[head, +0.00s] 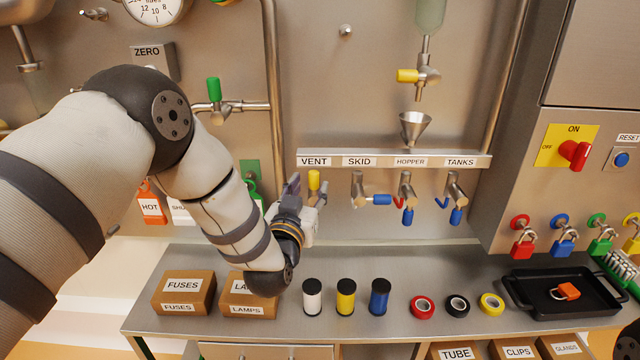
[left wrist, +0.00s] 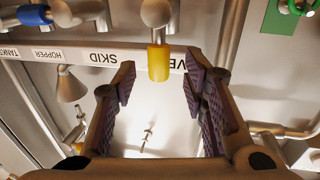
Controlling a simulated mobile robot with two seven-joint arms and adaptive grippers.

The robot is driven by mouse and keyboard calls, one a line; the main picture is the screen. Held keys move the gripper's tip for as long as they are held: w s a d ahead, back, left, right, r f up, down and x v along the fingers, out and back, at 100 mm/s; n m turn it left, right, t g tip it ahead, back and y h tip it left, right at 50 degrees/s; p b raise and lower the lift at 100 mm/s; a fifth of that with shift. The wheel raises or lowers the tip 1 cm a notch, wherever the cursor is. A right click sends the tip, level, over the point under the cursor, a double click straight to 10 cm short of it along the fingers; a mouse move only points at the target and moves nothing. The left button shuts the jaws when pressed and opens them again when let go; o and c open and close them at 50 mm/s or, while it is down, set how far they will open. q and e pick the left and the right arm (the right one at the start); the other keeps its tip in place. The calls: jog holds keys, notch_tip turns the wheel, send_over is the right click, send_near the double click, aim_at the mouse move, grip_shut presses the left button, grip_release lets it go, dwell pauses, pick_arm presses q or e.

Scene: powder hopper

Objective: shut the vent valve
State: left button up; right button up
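The vent valve has a yellow handle (head: 314,180) that stands upright under the VENT label (head: 313,161) on the rail. My left gripper (head: 306,190) is close to this handle, at its lower left in the head view. In the left wrist view the yellow handle (left wrist: 159,62) shows between the two spread purple-padded fingers of my left gripper (left wrist: 158,78), near their tips. The fingers are apart, with a gap on both sides of the handle. Part of the vent valve body is hidden behind the gripper in the head view. My right gripper is not in view.
Beside the vent are the blue-handled SKID valve (head: 378,199), HOPPER valve (head: 407,214) and TANKS valve (head: 457,214). Below, the bench (head: 270,262) carries boxes, spools and tape rolls, with a black tray (head: 520,309) at right.

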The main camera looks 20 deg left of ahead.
aim_at(311, 183)
pick_arm(q)
jog(key=w, duration=0.3)
jog(key=shift+w+a+f, duration=0.1)
jog(key=shift+f, duration=0.1)
jog(key=shift+w+r, duration=0.15)
jog(key=shift+w, duration=0.4)
grip_shut()
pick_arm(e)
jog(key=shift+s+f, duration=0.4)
pick_arm(q)
jog(key=shift+s+a+n, duration=0.1)
jog(key=shift+n, duration=0.2)
jog(key=s+a+f+n+t+y+b, duration=0.1)
jog(key=a+f+n+y+b, duration=0.3)
jog(key=n, duration=1.5)
jog(key=shift+s+a+f+n+t+y+b, duration=0.2)
jog(key=shift+f+n+t+y+b, duration=0.15)
jog(key=shift+f+b, duration=0.25)
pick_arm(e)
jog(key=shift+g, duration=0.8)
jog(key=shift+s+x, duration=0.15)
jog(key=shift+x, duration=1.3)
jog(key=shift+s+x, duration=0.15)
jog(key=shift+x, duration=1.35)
pick_arm(q)
jog(key=shift+n, duration=0.25)
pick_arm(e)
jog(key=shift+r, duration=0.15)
